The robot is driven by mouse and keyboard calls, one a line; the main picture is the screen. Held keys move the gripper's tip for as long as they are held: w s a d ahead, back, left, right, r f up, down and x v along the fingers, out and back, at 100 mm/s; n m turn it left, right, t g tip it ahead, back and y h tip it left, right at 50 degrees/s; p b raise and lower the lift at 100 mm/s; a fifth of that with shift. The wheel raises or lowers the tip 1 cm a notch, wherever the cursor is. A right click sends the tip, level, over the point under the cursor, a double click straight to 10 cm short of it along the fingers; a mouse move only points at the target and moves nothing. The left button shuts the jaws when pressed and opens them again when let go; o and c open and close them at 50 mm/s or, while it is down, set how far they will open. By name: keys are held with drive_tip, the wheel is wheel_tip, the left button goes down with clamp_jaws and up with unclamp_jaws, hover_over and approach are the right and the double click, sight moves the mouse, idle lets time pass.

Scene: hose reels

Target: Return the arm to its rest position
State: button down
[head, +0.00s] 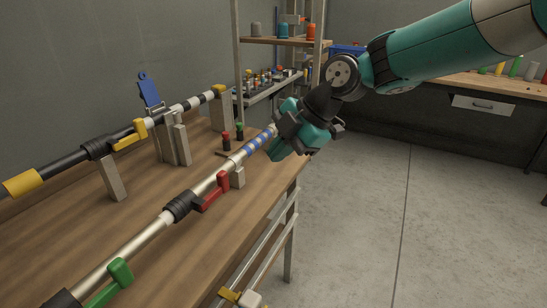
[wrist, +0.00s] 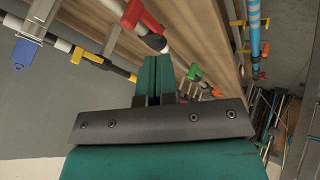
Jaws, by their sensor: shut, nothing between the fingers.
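My gripper (head: 277,150) is at the end of my teal arm, over the right edge of the wooden bench. Its teal fingers are shut with nothing between them, and they also show closed together in the wrist view (wrist: 155,75). Its tip is close to the blue-and-white striped end of a pipe (head: 251,149); I cannot tell whether they touch. My arm reaches in from the upper right, bent at a dark wrist joint.
The wooden bench (head: 150,250) carries the pale pipe with a red lever (head: 213,192) and a green lever (head: 116,278). A dark pipe with a yellow lever (head: 131,136) and a blue tag (head: 149,90) lies behind. A shelf rack (head: 280,42) stands beyond. The floor at right is clear.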

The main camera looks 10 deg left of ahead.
drive_tip(key=s+d+r+m+h+p, duration=0.1)
drive_tip(key=s+d+m, duration=0.8)
drive_tip(key=s, duration=0.3)
drive_tip(key=s+d+r+m+h, duration=0.2)
drive_tip(key=s+d+m, duration=0.8)
drive_tip(key=s, duration=0.3)
drive_tip(key=shift+s+r+m+p, duration=0.15)
drive_tip(key=shift+r+m+p, duration=0.2)
drive_tip(key=shift+m, duration=0.25)
